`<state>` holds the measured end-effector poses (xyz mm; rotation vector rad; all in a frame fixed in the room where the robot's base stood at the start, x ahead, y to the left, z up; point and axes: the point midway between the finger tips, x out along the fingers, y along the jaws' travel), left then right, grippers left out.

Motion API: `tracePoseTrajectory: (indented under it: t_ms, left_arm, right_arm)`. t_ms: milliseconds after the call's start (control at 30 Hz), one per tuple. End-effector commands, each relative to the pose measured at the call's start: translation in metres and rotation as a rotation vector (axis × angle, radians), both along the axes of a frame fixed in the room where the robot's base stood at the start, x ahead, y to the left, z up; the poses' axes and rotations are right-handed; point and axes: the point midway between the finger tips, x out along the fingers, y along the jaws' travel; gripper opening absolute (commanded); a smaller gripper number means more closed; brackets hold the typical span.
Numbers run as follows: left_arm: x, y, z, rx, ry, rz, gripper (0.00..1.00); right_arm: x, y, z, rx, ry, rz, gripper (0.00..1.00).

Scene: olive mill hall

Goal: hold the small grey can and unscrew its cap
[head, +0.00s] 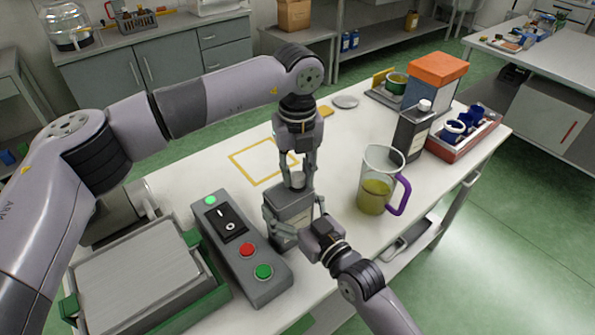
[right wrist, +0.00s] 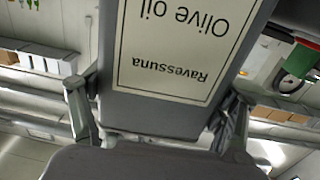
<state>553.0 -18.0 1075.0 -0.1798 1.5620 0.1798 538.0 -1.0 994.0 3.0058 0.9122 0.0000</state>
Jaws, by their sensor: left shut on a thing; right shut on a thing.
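The small grey can (head: 286,206) stands upright over the white table, just left of the glass jug; I cannot tell whether its base touches the table. My right gripper (head: 296,226) is shut on the can's body from the front right. In the right wrist view the can (right wrist: 150,118) sits between the fingers (right wrist: 158,108), its "Ravessuna Olive oil" label upside down. My left gripper (head: 298,176) reaches down from above and is shut on the can's cap (head: 298,181) at the top. The fingers partly hide the cap, and I cannot tell whether it is loose.
A jug (head: 374,198) with yellow-green liquid and a purple handle stands close right. A button box (head: 242,247) lies close left. A dark capped can (head: 408,136) and a red tray (head: 466,146) stand further back. A yellow outlined square (head: 236,160) lies behind.

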Motion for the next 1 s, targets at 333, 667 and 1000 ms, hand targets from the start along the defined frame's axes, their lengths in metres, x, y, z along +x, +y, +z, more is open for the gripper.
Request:
tracePoseTrajectory:
  t_ms: [333,667,1000]
  left_arm:
    - [0.0,0.0,0.0,0.0,0.0,-0.002,0.0]
    - [0.0,0.0,0.009,0.0,-0.001,-0.002,0.0]
    - [0.0,0.0,0.021,-0.001,0.0,-0.003,0.0]
  right_arm:
    - [0.0,0.0,0.0,0.0,0.0,0.0,0.03]
    - [0.0,0.0,0.0,0.0,0.0,0.0,0.03]
    - [0.0,0.0,0.0,0.0,0.0,0.0,0.03]
